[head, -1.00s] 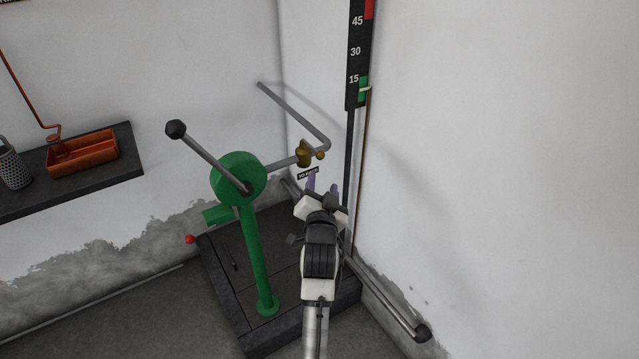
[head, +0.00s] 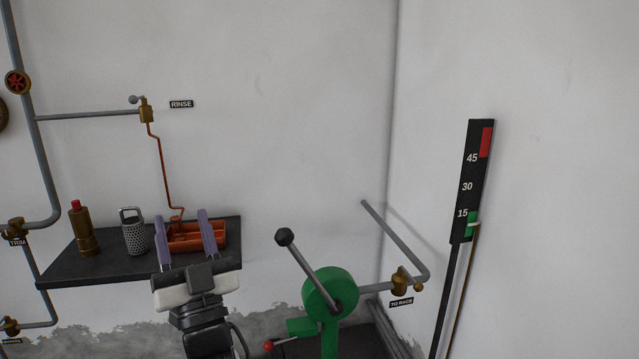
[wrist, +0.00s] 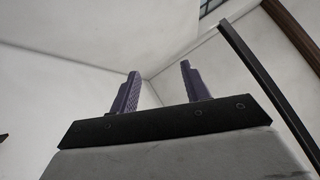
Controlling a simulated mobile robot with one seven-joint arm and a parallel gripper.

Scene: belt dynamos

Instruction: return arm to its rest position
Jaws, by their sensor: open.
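My gripper (head: 184,238) is raised at the lower middle left of the head view. Its two purple fingers are spread and point upward, with nothing between them. In the head view it overlaps the orange tray and the front of the dark shelf; how far in front of them it is, I cannot tell. The wrist view shows the same open, empty fingers (wrist: 158,88) against bare white walls and a ceiling corner.
A dark shelf (head: 75,270) carries an orange tray (head: 219,236), a perforated metal can (head: 134,236) and a brass bottle with a red top (head: 82,232). A green pump (head: 330,290) with a long lever stands to the right. A gauge board (head: 468,185) is on the right wall.

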